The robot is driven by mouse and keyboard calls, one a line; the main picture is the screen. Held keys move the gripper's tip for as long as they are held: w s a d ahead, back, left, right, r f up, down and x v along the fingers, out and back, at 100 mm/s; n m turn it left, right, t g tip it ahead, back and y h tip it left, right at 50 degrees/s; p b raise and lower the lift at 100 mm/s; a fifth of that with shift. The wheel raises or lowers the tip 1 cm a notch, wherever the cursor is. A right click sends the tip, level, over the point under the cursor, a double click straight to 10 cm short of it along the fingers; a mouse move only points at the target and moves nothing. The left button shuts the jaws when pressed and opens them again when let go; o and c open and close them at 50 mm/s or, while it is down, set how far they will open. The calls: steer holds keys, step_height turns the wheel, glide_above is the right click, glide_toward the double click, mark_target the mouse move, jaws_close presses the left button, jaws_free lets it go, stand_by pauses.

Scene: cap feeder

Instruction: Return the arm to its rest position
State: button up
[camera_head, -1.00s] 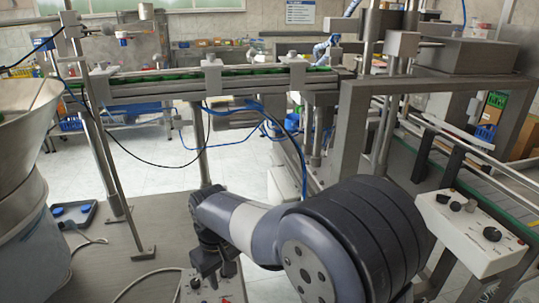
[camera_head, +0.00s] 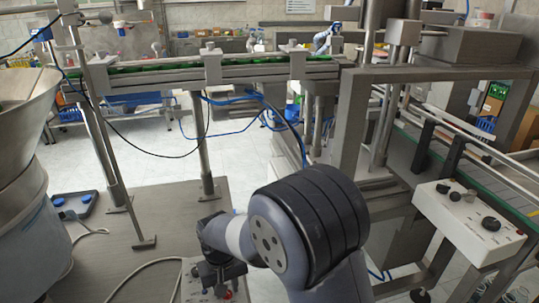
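My arm rises from the bottom middle of the head view, its dark, rounded joint in front of the metal frame. The arm bends to the left, and my gripper (camera_head: 215,272) hangs at its end, pointing down in front of a white control box (camera_head: 190,288) on the bench. The fingers are small, dark and partly lost against the box, so their opening cannot be made out. I see no object held in it.
A conveyor (camera_head: 225,72) crosses behind. A control box with knobs (camera_head: 468,222) is at the right. The bench (camera_head: 150,220) left of the gripper is mostly clear.

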steer(key=m, duration=0.8)
step_height(320, 180, up, 11)
stand_by(0.5)
